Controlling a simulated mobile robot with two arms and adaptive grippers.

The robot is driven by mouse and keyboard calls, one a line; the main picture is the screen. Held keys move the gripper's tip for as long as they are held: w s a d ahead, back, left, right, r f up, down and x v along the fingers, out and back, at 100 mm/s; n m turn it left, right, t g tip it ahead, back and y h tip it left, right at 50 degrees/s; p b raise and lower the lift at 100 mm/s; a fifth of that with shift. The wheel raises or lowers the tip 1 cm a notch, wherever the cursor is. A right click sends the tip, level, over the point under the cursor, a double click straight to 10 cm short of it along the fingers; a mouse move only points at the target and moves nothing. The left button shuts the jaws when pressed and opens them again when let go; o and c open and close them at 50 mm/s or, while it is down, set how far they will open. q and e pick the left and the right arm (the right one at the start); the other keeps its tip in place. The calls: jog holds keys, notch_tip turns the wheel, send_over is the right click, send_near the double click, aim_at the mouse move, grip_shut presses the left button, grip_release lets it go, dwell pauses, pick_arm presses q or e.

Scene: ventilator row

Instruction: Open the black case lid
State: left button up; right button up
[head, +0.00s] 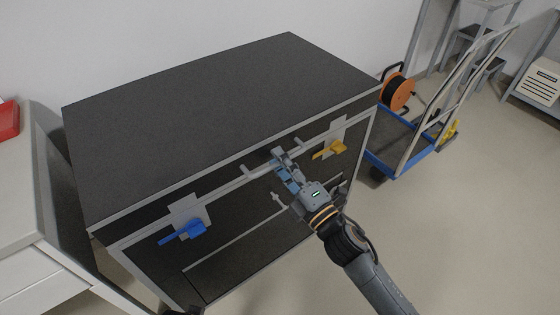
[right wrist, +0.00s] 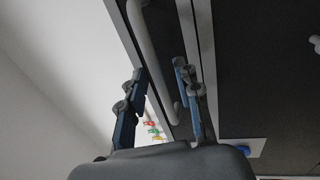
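The black case (head: 200,240) has a flat dark lid (head: 220,110), which lies down shut with a grey edge strip. A grey bar handle (head: 247,170) sits on the lid's front edge; it also shows in the right wrist view (right wrist: 151,50). A blue latch (head: 183,232) is left of the handle and a yellow latch (head: 330,150) right of it. My right gripper (head: 282,165) is at the handle. In the right wrist view its fingers (right wrist: 160,95) are apart, with the bar between them; firm contact is not visible. My left gripper is out of view.
A white bench (head: 25,200) with a red object (head: 8,120) stands close on the left. A blue cart (head: 400,140) with an orange cable reel (head: 397,92) stands right of the case. The floor at the front right is clear.

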jog(key=shift+w+a, duration=0.15)
grip_shut()
jog(key=shift+r, duration=0.1)
